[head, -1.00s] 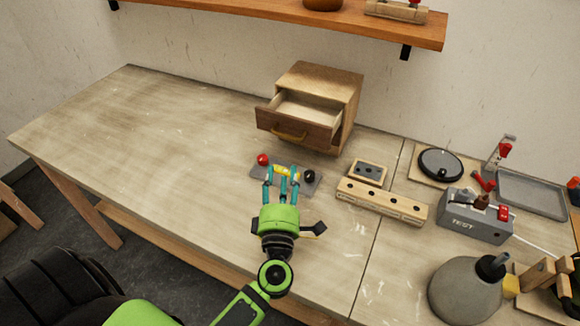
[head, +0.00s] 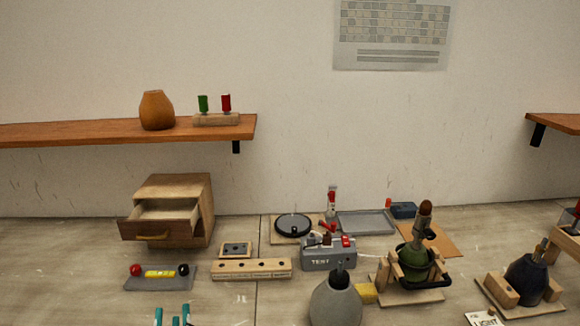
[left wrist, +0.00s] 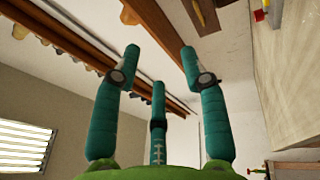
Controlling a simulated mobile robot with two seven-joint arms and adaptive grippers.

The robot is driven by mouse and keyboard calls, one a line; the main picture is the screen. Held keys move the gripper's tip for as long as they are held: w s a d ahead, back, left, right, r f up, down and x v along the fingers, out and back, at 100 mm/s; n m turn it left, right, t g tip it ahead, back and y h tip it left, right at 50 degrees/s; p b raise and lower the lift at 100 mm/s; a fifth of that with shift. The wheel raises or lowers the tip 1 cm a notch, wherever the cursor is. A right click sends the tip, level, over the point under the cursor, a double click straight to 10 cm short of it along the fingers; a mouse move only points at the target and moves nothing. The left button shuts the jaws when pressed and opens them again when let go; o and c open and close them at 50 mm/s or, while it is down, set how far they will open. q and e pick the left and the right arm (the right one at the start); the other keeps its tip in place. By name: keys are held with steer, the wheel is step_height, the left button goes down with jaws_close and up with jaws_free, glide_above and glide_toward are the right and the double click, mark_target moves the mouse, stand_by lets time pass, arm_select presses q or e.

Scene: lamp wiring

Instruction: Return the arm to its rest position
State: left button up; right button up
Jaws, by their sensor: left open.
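My left gripper (head: 172,316) shows only as teal fingertips at the bottom edge of the head view, below and apart from a grey holder (head: 148,285). The left wrist view shows its fingers (left wrist: 157,75) spread open with nothing between them. The rest of the left arm is out of the head view. My right gripper is not in view. The holder carries a red ball (head: 136,270), a yellow piece (head: 160,273) and a black ball (head: 184,270).
A wooden box (head: 192,188) with an open drawer (head: 150,232) stands behind the holder. A wooden block with holes (head: 251,269), a grey TEST box (head: 322,260) and a grey flask-like lamp base (head: 336,306) lie to the right. The bench at the far left is clear.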

arm_select(q)
steer(key=d+m+g+h, duration=0.1)
steer(key=d+m+h, duration=0.8)
steer(key=m+h, duration=0.15)
steer(key=s+d+f+m+g+h, duration=0.2)
steer(key=s+d+f+m+g, duration=0.2)
steer(key=s+f+m+g, duration=0.4)
steer(key=s+a+f+m+g+y, duration=0.4)
steer(key=s+a+f+g+y, duration=0.35)
steer(key=s+a, duration=0.35)
steer(key=s+f+g+b, duration=0.1)
steer(key=s+f, duration=0.1)
steer(key=f, duration=1.1)
steer(key=s+f, duration=0.2)
steer(key=f, duration=1.1)
steer(key=s+a+f+g+b, duration=0.1)
steer(key=s+a+f, duration=0.1)
steer(key=s+f, duration=1.2)
steer(key=shift+s+a+h, duration=0.15)
steer(key=shift+s+h, duration=0.15)
steer(key=shift+s, duration=0.5)
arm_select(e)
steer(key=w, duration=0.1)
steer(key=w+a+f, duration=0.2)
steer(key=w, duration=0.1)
